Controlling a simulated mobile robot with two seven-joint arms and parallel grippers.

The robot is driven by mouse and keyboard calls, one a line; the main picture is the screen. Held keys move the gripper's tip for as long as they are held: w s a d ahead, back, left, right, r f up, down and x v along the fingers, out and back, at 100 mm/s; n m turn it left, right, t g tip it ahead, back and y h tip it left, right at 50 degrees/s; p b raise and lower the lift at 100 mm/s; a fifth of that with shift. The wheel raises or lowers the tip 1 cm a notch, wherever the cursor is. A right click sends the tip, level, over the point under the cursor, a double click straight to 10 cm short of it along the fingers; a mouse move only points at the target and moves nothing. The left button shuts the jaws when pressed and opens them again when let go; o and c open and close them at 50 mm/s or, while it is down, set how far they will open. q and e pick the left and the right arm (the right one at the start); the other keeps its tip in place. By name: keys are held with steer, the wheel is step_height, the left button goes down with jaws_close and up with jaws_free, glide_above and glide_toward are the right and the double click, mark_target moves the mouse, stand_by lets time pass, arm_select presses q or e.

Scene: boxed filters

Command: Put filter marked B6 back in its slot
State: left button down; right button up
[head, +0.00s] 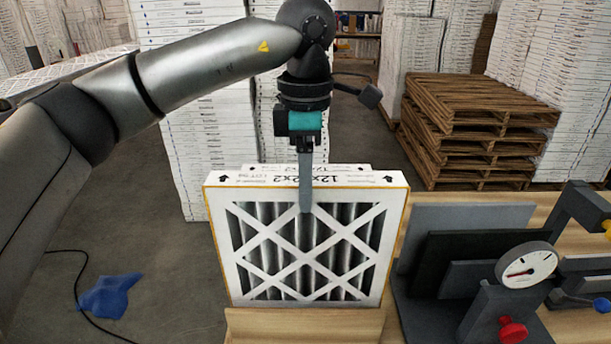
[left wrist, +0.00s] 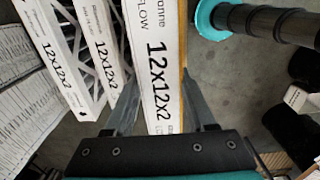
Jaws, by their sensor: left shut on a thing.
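A white-framed pleated filter (head: 235,245) with a diamond lattice face stands upright in the middle of the head view. Its top edge reads 12x12x2, and no B6 mark can be read. My left gripper (head: 305,205) points down and is shut on this filter, one finger showing against its front face. In the left wrist view the held filter (left wrist: 152,60) lies between the two fingers (left wrist: 160,105). Other 12x12x2 filters (left wrist: 100,50) stand beside it, apart from it. I cannot tell whether its lower edge rests in a slot. My right gripper is not in view.
A light wooden piece (head: 305,326) lies in front of the filter's lower edge. At right on the wooden table are dark upright plates (head: 470,250) and a gauge (head: 526,263) with a red knob (head: 512,330). Pallets (head: 470,125) and stacked white boxes (head: 195,90) stand behind.

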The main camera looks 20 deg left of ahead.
mark_target(306, 233)
arm_select(q)
step_height(306, 233, down, 10)
steer(key=b, duration=0.6)
steer(key=shift+r+b, duration=0.1)
steer(key=shift+b, duration=0.25)
steer(key=shift+f+b, duration=0.3)
steer(key=c, duration=0.5)
jaws_free()
steer(key=shift+c, duration=0.2)
step_height(306, 233, up, 7)
steer(key=p, duration=0.5)
steer(key=shift+o, duration=0.3)
steer(key=o, duration=0.5)
